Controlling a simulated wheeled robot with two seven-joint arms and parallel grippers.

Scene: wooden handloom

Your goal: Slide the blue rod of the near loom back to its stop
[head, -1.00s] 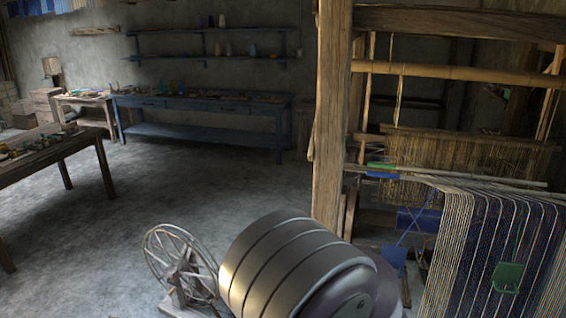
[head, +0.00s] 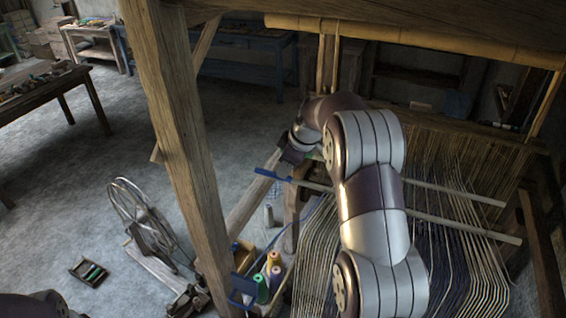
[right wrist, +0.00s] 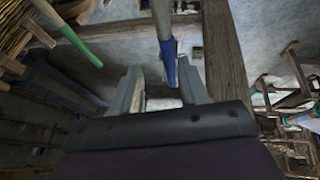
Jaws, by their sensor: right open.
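The blue rod (head: 275,177) of the near loom lies across the warp threads, its blue end sticking out past the left side of the frame. In the right wrist view the blue-ended rod (right wrist: 168,60) comes down from the top, with its tip between my fingers. My right gripper (head: 292,151) is at the loom's left side, close to the blue end; my arm covers part of the rod. In the right wrist view my right gripper (right wrist: 160,80) is open, fingers apart from the rod. My left gripper is out of view.
A green-ended rod (right wrist: 78,38) runs beside the blue one. A thick wooden post (head: 185,150) stands left of my right arm. Yarn cones (head: 270,270) stand below in a box. A spinning wheel (head: 140,215) is on the floor at left.

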